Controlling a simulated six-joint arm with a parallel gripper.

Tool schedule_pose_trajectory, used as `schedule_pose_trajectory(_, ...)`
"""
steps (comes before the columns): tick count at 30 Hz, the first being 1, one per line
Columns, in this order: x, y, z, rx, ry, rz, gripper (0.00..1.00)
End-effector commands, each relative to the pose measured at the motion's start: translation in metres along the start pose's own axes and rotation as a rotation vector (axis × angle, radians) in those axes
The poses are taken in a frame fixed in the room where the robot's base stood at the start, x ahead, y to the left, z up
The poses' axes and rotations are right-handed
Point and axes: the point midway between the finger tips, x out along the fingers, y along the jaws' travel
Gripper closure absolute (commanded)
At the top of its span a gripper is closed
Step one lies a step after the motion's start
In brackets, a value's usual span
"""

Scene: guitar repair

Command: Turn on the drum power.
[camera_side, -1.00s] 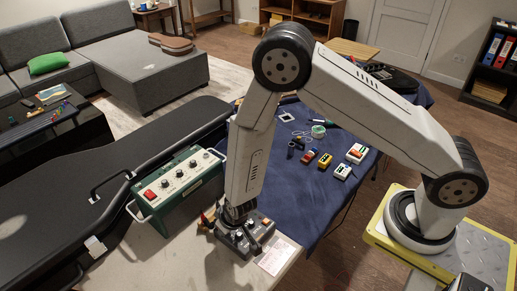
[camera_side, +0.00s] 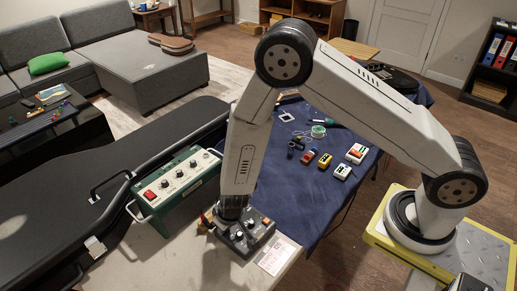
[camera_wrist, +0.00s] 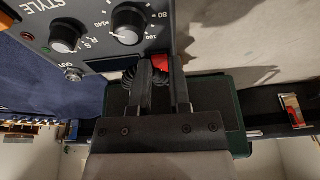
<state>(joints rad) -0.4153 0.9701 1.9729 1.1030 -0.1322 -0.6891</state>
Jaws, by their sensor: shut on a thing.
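The drum unit (camera_side: 245,236) is a dark grey box with knobs on its sloping top, lying on the light bench top in the side view. Its panel (camera_wrist: 98,58) fills the upper left of the wrist view, with white-capped knobs and "STYLE" lettering. My gripper (camera_side: 232,216) is low over the unit's back-left edge. In the wrist view, my gripper (camera_wrist: 150,76) has its ridged black fingertips close together at the panel's edge. A small red piece, like a switch (camera_wrist: 161,62), shows at the fingertips, partly hidden by them. Whether it is flipped cannot be seen.
A green amplifier-like box (camera_side: 178,186) with a red switch stands left of the unit, beside a black guitar case (camera_side: 60,205). A paper card (camera_side: 277,257) lies to the right. Several pedals (camera_side: 326,161) sit on the blue cloth (camera_side: 290,205) behind.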

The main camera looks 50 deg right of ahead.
Motion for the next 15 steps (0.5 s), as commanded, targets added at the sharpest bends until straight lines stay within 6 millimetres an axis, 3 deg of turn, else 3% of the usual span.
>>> schedule_pose_trajectory(4,0.0001,-0.0024,0.0012,-0.004,-0.004,-0.005,1.0)
schedule_pose_trajectory(5,0.0001,-0.0025,0.0012,-0.004,-0.004,-0.005,0.71)
schedule_pose_trajectory(8,0.0001,-0.0025,0.001,-0.004,-0.003,-0.005,0.41)
schedule_pose_trajectory(15,-0.0001,-0.002,0.0003,-0.003,-0.001,-0.004,0.41)
